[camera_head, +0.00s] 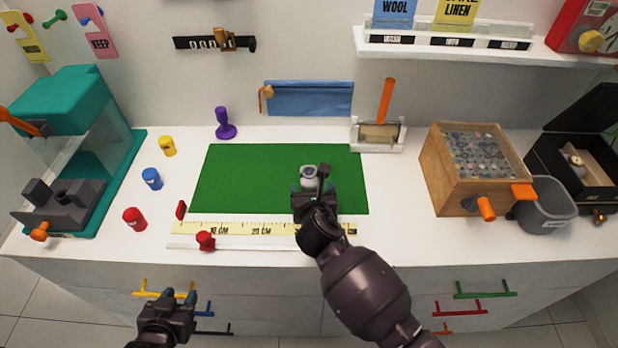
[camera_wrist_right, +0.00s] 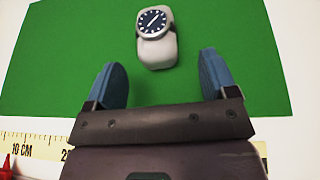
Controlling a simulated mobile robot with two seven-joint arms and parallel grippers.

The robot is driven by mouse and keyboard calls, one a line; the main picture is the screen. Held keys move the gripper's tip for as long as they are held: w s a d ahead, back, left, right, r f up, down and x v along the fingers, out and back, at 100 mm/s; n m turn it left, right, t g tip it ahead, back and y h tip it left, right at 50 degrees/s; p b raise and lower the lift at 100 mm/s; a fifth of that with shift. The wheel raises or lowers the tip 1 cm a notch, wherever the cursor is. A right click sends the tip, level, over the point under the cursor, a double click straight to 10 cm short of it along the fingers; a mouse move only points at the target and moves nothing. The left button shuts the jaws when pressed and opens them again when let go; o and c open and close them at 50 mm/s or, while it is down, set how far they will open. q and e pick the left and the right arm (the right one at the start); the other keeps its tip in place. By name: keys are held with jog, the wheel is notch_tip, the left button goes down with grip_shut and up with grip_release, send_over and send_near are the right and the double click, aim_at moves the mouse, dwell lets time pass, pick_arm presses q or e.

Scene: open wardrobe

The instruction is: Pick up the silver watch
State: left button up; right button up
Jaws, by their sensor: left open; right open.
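The silver watch (camera_head: 309,174) sits on the green mat (camera_head: 240,178), right of the mat's middle. In the right wrist view the watch (camera_wrist_right: 155,38) shows a dark blue dial with white marks on a pale rounded body. My right gripper (camera_head: 312,188) is over the front part of the mat, just short of the watch. Its two blue fingers (camera_wrist_right: 162,82) are spread with nothing between them, and the watch lies beyond their tips. My left gripper (camera_head: 178,297) is open and empty in front of the counter's front edge, near the drawer handles.
A wooden box (camera_head: 460,195) and grey bin (camera_head: 542,212) stand right. The mat around the watch is clear.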

aim_at(310, 183)
jog(key=shift+w+a, duration=0.1)
jog(key=shift+w, duration=0.35)
jog(key=shift+b+x, duration=0.5)
jog(key=shift+x, duration=1.85)
pick_arm(q)
jog(key=shift+w+f, duration=0.25)
jog(key=shift+w, duration=0.15)
pick_arm(e)
jog(key=shift+a+r, duration=0.1)
jog(key=shift+r, duration=0.05)
jog(key=shift+c, duration=0.2)
jog(key=c, duration=1)
pick_arm(q)
jog(key=shift+s+f, duration=0.15)
jog(key=shift+s, duration=0.1)
